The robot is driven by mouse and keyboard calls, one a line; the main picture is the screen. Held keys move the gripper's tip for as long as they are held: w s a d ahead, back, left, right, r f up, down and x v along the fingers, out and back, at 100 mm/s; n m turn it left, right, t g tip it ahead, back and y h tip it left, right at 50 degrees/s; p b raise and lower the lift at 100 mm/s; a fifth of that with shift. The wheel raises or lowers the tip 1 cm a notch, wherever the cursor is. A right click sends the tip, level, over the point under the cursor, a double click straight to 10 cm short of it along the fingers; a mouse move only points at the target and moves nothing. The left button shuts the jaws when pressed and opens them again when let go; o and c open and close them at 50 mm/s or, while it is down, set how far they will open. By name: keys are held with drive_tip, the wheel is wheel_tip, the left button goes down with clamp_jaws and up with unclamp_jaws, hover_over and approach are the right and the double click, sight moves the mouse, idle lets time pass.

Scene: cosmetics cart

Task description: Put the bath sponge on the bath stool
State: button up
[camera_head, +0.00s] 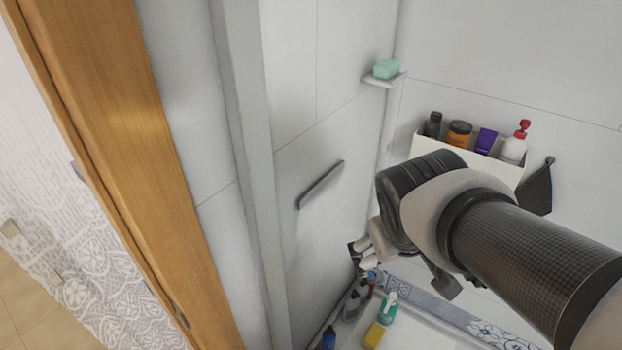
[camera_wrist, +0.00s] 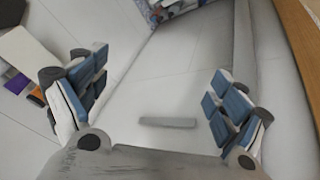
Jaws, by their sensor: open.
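A teal block (camera_head: 386,69) lies on a small white corner shelf (camera_head: 384,80) high on the wall. A yellow block (camera_head: 374,335) lies low down among bottles. Either could be the bath sponge; I cannot tell which. I cannot make out a bath stool for sure. My gripper (camera_head: 362,254) hangs above the low bottles and left of the white wall caddy, apart from both blocks. In the wrist view my gripper (camera_wrist: 155,98) is wide open, with blue-padded fingers and nothing between them.
A grey bar (camera_head: 320,185) is fixed to the left wall. Several bottles (camera_head: 352,306) stand below my gripper. A wooden door frame (camera_head: 140,170) is at left.

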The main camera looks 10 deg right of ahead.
drive_tip(key=s+a+y, duration=0.3)
drive_tip(key=s+a, duration=0.5)
drive_tip(key=s, duration=0.1)
drive_tip(key=shift+s+a, duration=0.2)
drive_tip(key=shift+a, duration=0.2)
drive_tip(key=shift+d+r, duration=0.1)
